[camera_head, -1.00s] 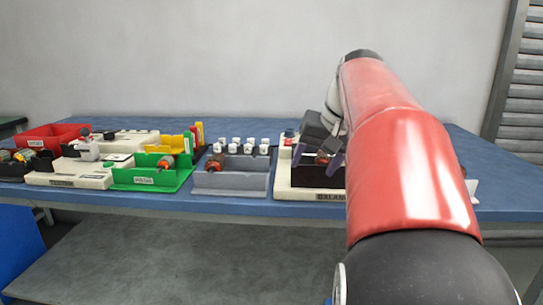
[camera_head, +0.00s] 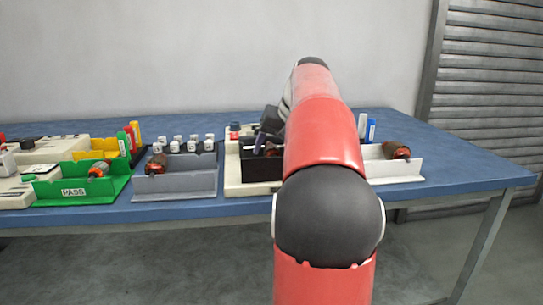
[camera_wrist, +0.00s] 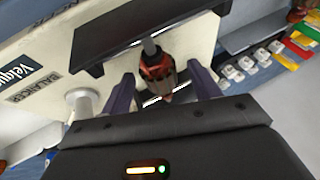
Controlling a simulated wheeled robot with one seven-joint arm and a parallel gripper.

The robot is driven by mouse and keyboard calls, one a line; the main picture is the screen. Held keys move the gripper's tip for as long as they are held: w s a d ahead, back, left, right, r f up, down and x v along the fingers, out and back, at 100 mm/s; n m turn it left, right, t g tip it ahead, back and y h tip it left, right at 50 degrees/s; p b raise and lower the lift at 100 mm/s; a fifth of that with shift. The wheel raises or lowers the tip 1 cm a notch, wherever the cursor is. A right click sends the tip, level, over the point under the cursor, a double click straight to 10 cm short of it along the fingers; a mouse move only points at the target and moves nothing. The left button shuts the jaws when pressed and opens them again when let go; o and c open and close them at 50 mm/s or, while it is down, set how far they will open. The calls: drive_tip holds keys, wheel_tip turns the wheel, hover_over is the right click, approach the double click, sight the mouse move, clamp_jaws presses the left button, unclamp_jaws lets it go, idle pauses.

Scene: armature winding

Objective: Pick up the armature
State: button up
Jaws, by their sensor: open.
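An armature (camera_wrist: 155,68) with a dark copper-red body and a grey shaft sits at the black cradle of the balancer (camera_wrist: 60,60). In the wrist view it lies between the two purple fingers of my gripper (camera_wrist: 163,88), which are spread apart. A gap shows on each side, and I cannot tell any contact. In the head view my gripper (camera_head: 267,144) is over the balancer's black cradle (camera_head: 258,171), and my arm hides much of it. Other armatures lie in the green PASS tray (camera_head: 82,190), the grey tray (camera_head: 175,187) and the white tray (camera_head: 395,170).
White pegs (camera_head: 190,142) stand in a row behind the grey tray. Yellow, red and green bins are at the left. Blue and white upright pieces (camera_head: 370,130) stand behind the white tray. The blue bench top (camera_head: 470,170) is clear at the right.

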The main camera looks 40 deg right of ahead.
drive_tip(key=shift+c, duration=0.3)
drive_tip(key=c, duration=1.2)
